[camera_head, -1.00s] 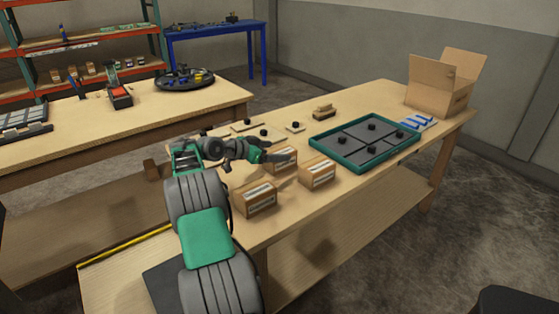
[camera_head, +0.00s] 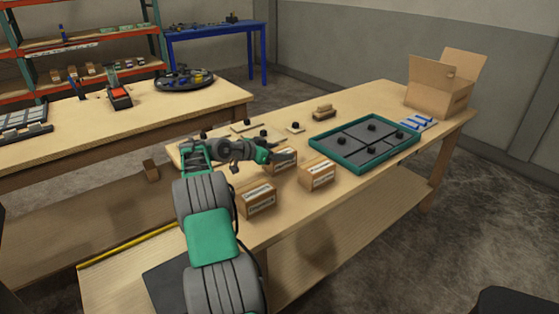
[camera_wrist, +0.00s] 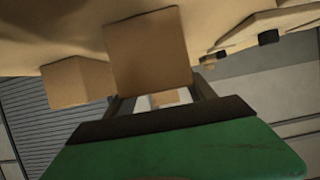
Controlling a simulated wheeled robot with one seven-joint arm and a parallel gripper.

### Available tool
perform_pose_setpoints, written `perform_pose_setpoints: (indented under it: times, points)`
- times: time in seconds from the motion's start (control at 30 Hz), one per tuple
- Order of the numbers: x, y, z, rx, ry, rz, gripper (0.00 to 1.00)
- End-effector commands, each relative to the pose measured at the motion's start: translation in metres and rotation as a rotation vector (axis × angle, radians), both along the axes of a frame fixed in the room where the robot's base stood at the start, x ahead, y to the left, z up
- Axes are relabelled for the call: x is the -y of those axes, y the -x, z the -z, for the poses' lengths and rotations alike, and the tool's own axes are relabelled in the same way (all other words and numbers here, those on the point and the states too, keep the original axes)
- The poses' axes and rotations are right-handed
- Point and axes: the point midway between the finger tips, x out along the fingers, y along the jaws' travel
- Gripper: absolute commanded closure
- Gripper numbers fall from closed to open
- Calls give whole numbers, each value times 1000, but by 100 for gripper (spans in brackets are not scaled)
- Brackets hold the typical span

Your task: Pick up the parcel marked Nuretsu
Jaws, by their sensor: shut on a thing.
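Three small brown cardboard parcels with white labels are on the near part of the wooden table: a left front one (camera_head: 257,199), a right one (camera_head: 317,174) and a back one (camera_head: 289,167). The print on the labels is too small to read. My gripper (camera_head: 285,156) is at the back parcel and partly covers it. In the wrist view a plain brown parcel face (camera_wrist: 150,50) is between my fingers, with my gripper shut on it. Another parcel (camera_wrist: 73,82) shows beside it. I cannot tell whether the held parcel is clear of the table.
A green-rimmed divided tray (camera_head: 322,143) with black knobs lies to the right. An open carton (camera_head: 437,98) and blue-marked items (camera_head: 416,123) are at the far right. Small black-knobbed pieces (camera_head: 295,127) and a brown block (camera_head: 323,111) lie behind the parcels.

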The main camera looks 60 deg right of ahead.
Motion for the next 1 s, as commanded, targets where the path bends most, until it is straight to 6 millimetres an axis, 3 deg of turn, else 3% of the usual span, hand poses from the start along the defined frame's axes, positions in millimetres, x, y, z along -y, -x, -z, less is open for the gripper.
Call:
perform_pose_setpoints:
  times: [0.4, 0.77, 0.9, 1.0]
  points:
    - [0, 0, -1, 2, 2, 0, 96]
    - [0, 0, -11, 2, 2, 0, 96]
    - [0, -1, -34, 4, 5, -1, 96]
    - [-11, 10, -52, 3, 5, 0, 96]
